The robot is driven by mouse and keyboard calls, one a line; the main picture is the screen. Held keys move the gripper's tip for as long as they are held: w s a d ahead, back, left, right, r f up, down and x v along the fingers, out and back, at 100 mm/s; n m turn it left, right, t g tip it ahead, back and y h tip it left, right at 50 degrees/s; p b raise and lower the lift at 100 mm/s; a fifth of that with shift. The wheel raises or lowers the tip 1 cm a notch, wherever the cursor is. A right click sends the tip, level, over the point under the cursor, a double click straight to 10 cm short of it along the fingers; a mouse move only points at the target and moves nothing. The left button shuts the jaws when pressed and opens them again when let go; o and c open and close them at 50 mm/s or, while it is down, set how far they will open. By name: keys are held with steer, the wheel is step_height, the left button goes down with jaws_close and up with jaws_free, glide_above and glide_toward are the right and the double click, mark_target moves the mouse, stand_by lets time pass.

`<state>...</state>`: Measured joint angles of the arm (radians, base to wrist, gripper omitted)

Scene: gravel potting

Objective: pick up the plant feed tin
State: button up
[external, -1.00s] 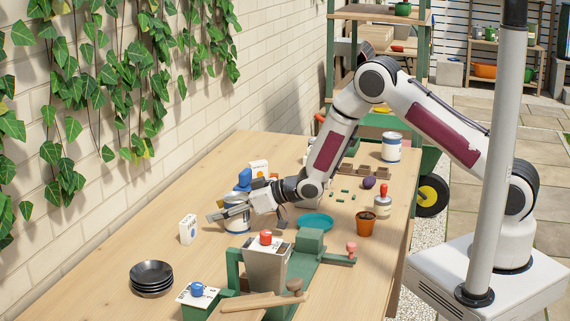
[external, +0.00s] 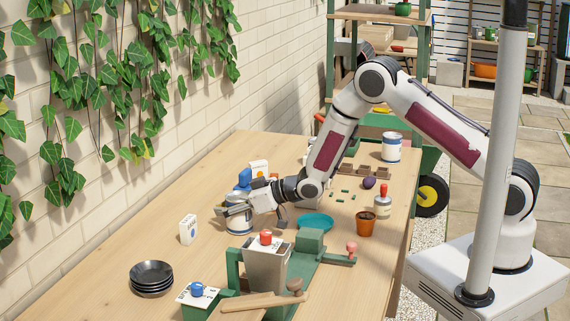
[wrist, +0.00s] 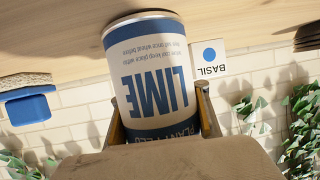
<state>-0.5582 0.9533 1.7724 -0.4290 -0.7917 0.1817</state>
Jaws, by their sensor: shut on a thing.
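The plant feed tin (wrist: 155,75) is white with blue bands and reads "LIME" in the wrist view, where it appears upside down. My gripper (wrist: 160,112) has one finger on each side of the tin and is shut on it. In the external view the tin (external: 238,225) stands on the table toward the wall side, partly hidden by my gripper (external: 234,210). I cannot see a gap between the tin and the table.
A white carton (external: 188,230) stands left of the tin. A blue object (external: 244,178) is behind it, and a teal saucer (external: 316,222) is to its right. A green press-like stand (external: 310,242) is in front. Black bowls (external: 151,277) stand at the front left.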

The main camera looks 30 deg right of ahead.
steer(key=shift+r, duration=0.15)
step_height(320, 180, up, 10)
stand_by(0.8)
stand_by(0.7)
steer(key=shift+w+d, duration=0.1)
steer(key=shift+d, duration=1.05)
steer(key=d, duration=0.2)
steer(key=s+d+n+g+y, duration=0.1)
steer(key=d, duration=0.1)
steer(key=s+d+n+g, duration=0.1)
steer(key=d, duration=0.2)
steer(key=shift+r, duration=0.15)
jaws_close()
steer(key=s+d+n+g+y, duration=0.1)
steer(key=s+d+n+g, duration=0.2)
steer(key=s+d, duration=0.5)
steer(key=shift+s+d+y, duration=0.2)
steer(key=shift+d+y, duration=0.1)
steer(key=shift+d, duration=0.15)
